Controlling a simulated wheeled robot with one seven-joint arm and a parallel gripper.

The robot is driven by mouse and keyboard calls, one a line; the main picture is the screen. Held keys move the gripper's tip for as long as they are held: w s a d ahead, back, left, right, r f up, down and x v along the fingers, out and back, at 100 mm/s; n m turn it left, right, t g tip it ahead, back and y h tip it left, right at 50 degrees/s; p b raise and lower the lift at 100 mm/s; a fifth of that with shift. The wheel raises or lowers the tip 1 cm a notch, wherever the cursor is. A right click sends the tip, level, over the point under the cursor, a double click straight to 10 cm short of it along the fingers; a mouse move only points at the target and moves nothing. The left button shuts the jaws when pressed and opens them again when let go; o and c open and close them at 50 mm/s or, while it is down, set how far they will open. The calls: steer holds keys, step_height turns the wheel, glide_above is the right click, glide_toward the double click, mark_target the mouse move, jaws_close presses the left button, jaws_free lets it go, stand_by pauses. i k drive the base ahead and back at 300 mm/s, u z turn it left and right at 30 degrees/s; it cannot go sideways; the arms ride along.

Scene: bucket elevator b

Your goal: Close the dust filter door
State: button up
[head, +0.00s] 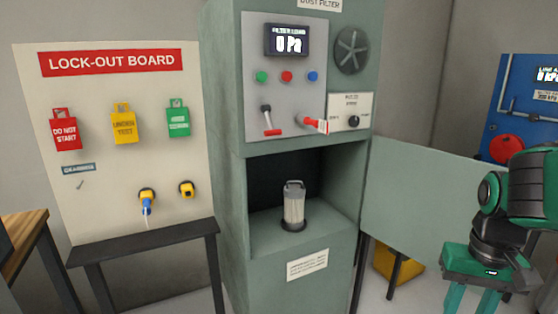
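The dust filter cabinet (228,180) stands in the middle of the head view. Its grey-green door (415,200) is swung wide open to the right, away from the compartment. Inside the open compartment, a pale cylindrical filter (294,206) with a top handle stands upright on a dark round seat. My gripper (471,304) is at the lower right, near the door's free end, and points down. Its two green fingers are apart with nothing seen between them; their tips are near or past the frame's bottom edge. My arm hides the door's far right end.
A lock-out board (115,220) with hanging tags stands at the left behind a dark stand (150,240). The cabinet's control panel (285,90) has buttons and levers. A yellow bin (395,266) sits under the door. A blue panel (520,90) is at the far right.

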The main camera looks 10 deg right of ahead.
mark_target(417, 199)
steer(key=k, duration=1.25)
steer(key=z, duration=0.7)
steer(key=i, duration=1.75)
steer(key=z, duration=0.05)
